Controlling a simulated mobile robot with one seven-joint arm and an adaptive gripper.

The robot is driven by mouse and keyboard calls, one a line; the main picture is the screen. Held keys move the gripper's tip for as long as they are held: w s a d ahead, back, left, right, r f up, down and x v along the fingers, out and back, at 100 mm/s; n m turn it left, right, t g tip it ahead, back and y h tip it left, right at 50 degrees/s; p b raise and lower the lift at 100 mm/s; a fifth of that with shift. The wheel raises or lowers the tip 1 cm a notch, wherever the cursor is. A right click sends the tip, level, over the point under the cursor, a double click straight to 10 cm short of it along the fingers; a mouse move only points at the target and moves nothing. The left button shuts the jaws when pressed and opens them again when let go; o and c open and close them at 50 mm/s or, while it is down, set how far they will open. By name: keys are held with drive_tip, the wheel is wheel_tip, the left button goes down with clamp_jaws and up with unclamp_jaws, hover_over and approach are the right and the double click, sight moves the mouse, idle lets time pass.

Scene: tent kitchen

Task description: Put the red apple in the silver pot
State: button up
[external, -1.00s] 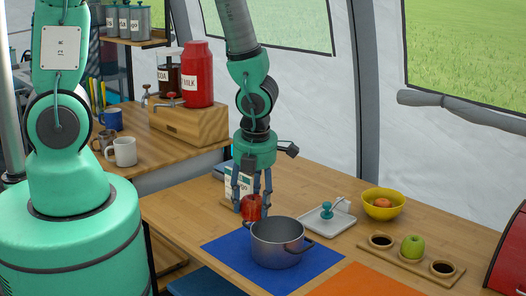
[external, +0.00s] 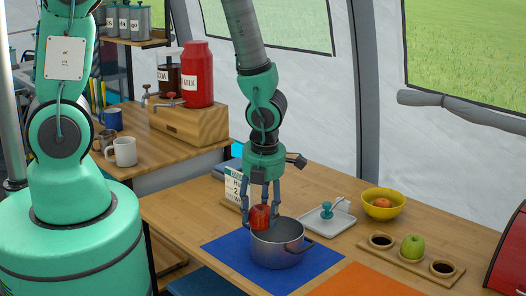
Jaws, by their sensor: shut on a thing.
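The red apple (external: 260,217) is held between the fingers of my gripper (external: 260,205), which is shut on it. The apple is at the rear left rim of the silver pot (external: 280,247), overlapping the rim in the picture. I cannot tell whether it is over the opening or just behind it. The pot stands upright on a blue mat (external: 222,248). The bottom of the pot's inside is hidden.
A white tray (external: 338,223) with a teal-handled object stands right of the pot. Further right are a yellow bowl (external: 382,209) with a fruit and a wooden board (external: 412,262) with a green apple (external: 412,247). A calendar block (external: 233,190) stands behind my gripper.

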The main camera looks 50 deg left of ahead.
sight(263, 214)
drive_tip(key=shift+f, duration=0.35)
drive_tip(key=o, duration=1.2)
wheel_tip(263, 214, up, 12)
drive_tip(key=s+d+p, duration=0.1)
drive_tip(key=p, duration=0.4)
drive_tip(key=shift+d, duration=0.4)
drive_tip(key=shift+r, duration=0.15)
